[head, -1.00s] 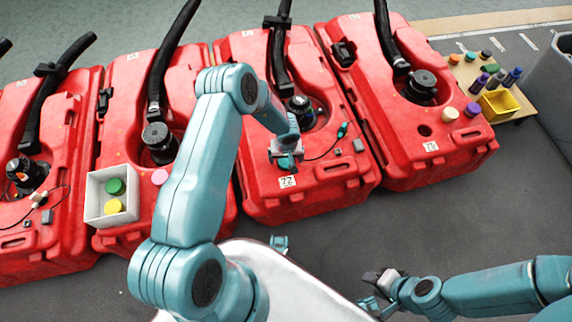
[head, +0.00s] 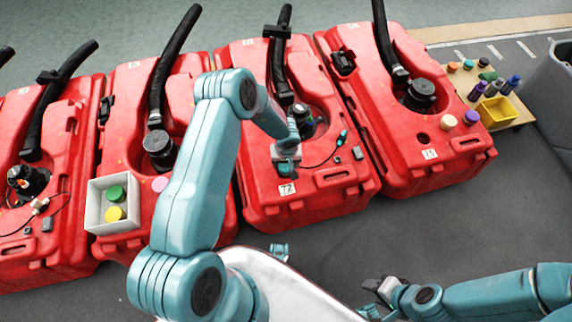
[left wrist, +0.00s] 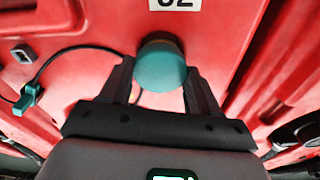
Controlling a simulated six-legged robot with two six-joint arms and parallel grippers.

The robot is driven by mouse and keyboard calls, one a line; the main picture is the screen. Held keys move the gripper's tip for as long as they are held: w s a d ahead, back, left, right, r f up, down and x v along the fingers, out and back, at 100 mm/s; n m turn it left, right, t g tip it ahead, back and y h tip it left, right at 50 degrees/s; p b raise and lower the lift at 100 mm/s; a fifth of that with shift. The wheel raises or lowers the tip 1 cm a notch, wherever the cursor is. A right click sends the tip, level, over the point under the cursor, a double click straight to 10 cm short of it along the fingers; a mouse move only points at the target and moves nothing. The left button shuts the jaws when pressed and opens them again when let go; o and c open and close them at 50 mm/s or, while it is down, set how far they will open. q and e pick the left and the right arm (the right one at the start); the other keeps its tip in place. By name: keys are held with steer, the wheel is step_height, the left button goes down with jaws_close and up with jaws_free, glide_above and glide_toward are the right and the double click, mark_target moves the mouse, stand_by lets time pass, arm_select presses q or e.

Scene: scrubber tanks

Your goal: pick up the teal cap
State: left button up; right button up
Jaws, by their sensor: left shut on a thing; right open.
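The teal cap (left wrist: 160,66) is round and sits between the fingers of my left gripper (left wrist: 155,85) in the left wrist view. The fingers are shut on its sides, just in front of the red tank's label. In the head view my left gripper (head: 286,156) is over the front of the third red tank from the left, and the teal cap (head: 285,169) shows just below it. I cannot tell whether the cap touches the tank. My right gripper (head: 372,308) is open and empty, low in the head view over the dark floor.
A white box (head: 92,207) with a green cap (head: 115,194) and a yellow cap (head: 114,213) sits on the second tank. A teal connector (left wrist: 28,97) on a black cable lies beside my left gripper. A yellow bin (head: 498,110) stands on a side table at right.

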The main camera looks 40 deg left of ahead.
arm_select(q)
step_height(320, 180, up, 18)
steer(key=p, duration=0.7)
steer(key=shift+r+p, duration=0.85)
steer(key=shift+p, duration=0.85)
step_height(320, 180, up, 5)
steer(key=p, duration=0.7)
glide_above(286, 165)
stand_by(0.5)
steer(key=shift+s, duration=0.1)
